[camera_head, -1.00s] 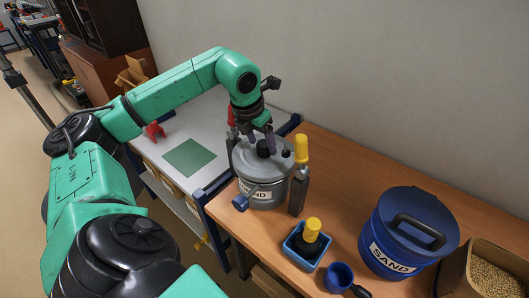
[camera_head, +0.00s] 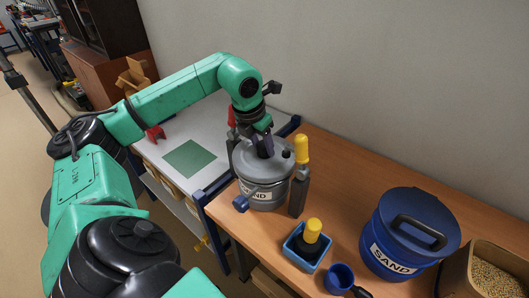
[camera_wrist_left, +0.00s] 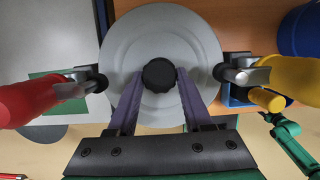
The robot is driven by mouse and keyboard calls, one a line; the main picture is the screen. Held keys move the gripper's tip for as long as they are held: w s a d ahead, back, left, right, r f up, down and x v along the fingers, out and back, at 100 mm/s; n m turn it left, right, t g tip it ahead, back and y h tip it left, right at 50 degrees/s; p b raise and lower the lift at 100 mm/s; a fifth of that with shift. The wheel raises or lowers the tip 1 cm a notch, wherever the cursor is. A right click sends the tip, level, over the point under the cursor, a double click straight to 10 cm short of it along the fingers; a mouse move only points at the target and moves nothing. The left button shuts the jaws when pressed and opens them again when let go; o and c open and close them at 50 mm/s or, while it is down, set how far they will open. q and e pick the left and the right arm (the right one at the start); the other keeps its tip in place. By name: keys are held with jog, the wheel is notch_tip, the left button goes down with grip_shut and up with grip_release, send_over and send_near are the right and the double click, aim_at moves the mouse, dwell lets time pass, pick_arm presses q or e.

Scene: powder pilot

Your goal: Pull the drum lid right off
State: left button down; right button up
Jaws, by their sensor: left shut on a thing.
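The grey drum (camera_head: 262,198) stands on the wooden bench, its label partly hidden. Its round grey lid (camera_head: 255,160) sits on top and fills the middle of the left wrist view (camera_wrist_left: 125,50). My left gripper (camera_head: 265,153) is shut on the black lid knob (camera_wrist_left: 159,75), one finger on each side of it. A clamp with a red handle (camera_wrist_left: 28,101) is on the left side of the drum. A clamp with a yellow handle (camera_head: 302,149) stands upright on the right side. My right gripper cannot be made out.
A blue drum marked SAND (camera_head: 408,235) stands to the right. A blue tray (camera_head: 298,253) holding a yellow-topped tool and a blue scoop (camera_head: 339,277) lie in front. A box of grains (camera_head: 494,278) is at the far right. The wall is close behind.

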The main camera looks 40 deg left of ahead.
pick_arm(q)
jog(key=shift+w+r+p, duration=0.1)
jog(key=shift+r+p, duration=0.55)
jog(key=shift+r, duration=0.15)
jog(key=shift+r+p, duration=0.45)
dwell(0.4)
jog(key=shift+s+f+b, duration=0.2)
jog(key=shift+s+b, duration=0.2)
jog(key=shift+b, duration=0.2)
jog(key=s+b, duration=0.7)
jog(key=b, duration=0.3)
jog(key=shift+s, duration=0.15)
jog(key=s+b, duration=0.2)
jog(key=shift+s+d+r+b, duration=0.1)
jog(key=shift+r+b, duration=0.1)
jog(key=shift+b, duration=0.15)
jog(key=shift+r, duration=0.1)
